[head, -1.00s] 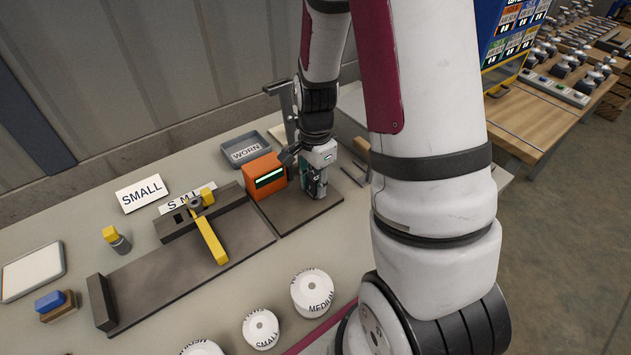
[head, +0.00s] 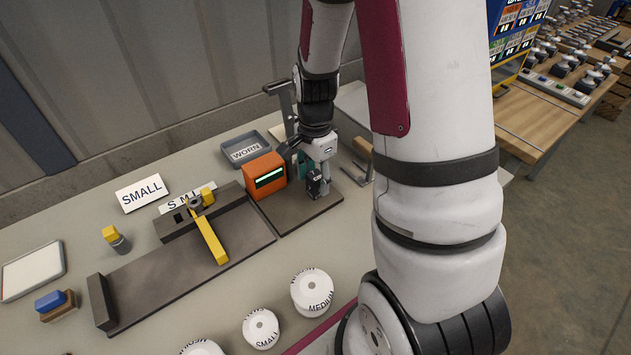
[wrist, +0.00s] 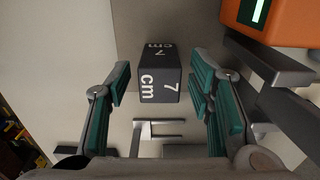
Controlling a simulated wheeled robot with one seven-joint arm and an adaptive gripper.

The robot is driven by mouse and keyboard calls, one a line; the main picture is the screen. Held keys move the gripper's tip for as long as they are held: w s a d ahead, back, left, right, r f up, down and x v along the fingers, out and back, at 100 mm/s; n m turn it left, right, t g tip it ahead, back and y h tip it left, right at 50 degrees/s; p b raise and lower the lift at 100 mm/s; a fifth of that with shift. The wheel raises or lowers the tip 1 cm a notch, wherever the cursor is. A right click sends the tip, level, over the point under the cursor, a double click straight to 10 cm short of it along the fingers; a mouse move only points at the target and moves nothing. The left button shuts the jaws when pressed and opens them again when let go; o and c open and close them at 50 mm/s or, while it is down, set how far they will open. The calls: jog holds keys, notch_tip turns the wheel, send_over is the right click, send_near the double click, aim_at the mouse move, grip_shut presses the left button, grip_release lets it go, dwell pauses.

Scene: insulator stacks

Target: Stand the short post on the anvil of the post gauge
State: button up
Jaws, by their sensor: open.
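A dark block marked "7 cm" (head: 314,184), which looks like the short post, stands upright at the post gauge beside its orange display box (head: 266,176). In the wrist view the block (wrist: 160,76) is between the two teal-padded fingers, with a gap on each side. My gripper (head: 318,168) is open, just above and behind the block in the head view. The gauge's dark base plate (head: 300,215) lies below. The anvil is hard to make out, and I cannot tell exactly what the block's foot rests on.
A dark fixture with a yellow lever (head: 209,240) lies left of the gauge. White labelled discs (head: 312,291) sit in front. A WORN tray (head: 246,149) is behind.

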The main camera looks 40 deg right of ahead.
aim_at(315, 175)
notch_tip(315, 175, up, 9)
jog(key=shift+r, duration=0.2)
jog(key=shift+a+r, duration=0.1)
jog(key=shift+r, duration=0.5)
jog(key=s+a+r+n+t, duration=0.4)
jog(key=s+a+r+n, duration=0.8)
jog(key=n, duration=0.6)
jog(key=s+r, duration=0.2)
jog(key=s, duration=0.1)
jog(key=shift+s+r+t, duration=0.15)
jog(key=shift+s+t, duration=0.15)
jog(key=shift+s, duration=0.05)
